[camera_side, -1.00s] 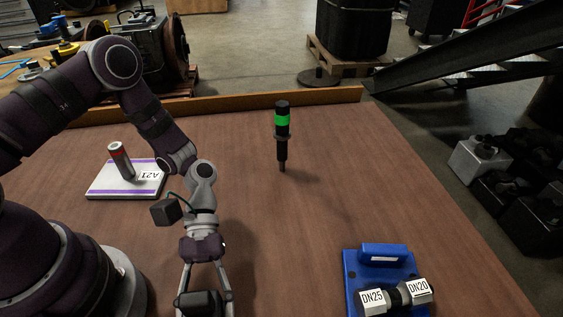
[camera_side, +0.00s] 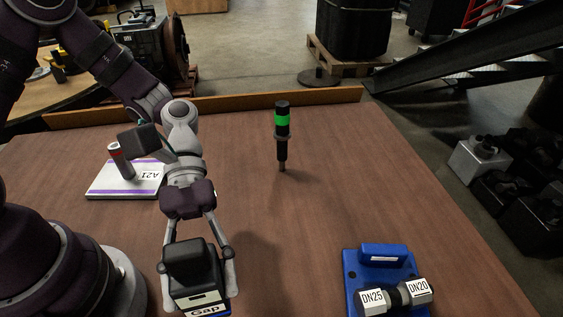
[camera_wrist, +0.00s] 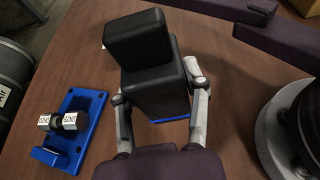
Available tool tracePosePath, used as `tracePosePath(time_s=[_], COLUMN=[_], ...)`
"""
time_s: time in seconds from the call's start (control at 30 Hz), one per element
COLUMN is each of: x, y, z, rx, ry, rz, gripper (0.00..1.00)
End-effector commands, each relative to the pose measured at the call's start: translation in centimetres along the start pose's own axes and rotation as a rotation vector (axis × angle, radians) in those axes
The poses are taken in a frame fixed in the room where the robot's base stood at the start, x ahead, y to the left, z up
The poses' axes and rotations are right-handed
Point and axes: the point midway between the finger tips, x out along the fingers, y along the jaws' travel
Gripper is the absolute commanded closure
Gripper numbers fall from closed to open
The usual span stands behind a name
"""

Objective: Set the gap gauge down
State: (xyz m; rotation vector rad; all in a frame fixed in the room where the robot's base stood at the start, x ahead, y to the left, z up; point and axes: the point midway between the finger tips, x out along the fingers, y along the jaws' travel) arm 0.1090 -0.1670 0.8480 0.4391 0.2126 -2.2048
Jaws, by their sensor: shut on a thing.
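The gap gauge (camera_side: 192,272) is a black block with a white label reading "Gap" on its lower front. My gripper (camera_side: 199,268) is shut on it, with one finger on each side, near the front of the table in the side view. In the wrist view the gauge (camera_wrist: 150,65) sits between the fingers of my gripper (camera_wrist: 160,95), with a blue edge showing at its base. Whether its underside touches the table cannot be told.
A blue holder (camera_side: 352,275) with a grey fitting labelled DN25 and DN20 (camera_side: 396,295) lies at right. A black tool with a green band (camera_side: 282,135) stands mid-table. A white-and-purple block marked A21 (camera_side: 125,180) bears a grey cylinder (camera_side: 120,160). Bare wood (camera_side: 300,230) lies between them.

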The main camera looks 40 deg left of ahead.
Motion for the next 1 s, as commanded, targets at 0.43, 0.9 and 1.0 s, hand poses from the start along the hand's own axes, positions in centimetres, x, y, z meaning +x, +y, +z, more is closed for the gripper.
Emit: tracePosePath(time_s=[0.43,0.9,1.0], x=[-7.1,-11.1,-11.6], y=[9.5,15.0,17.8], z=[-6.0,-9.9,-10.5], rx=[-0.468,-0.542,-0.545], ry=[-0.01,0.002,0.0], rz=[1.089,1.346,1.346], gripper=[0.95,0.95,0.95])
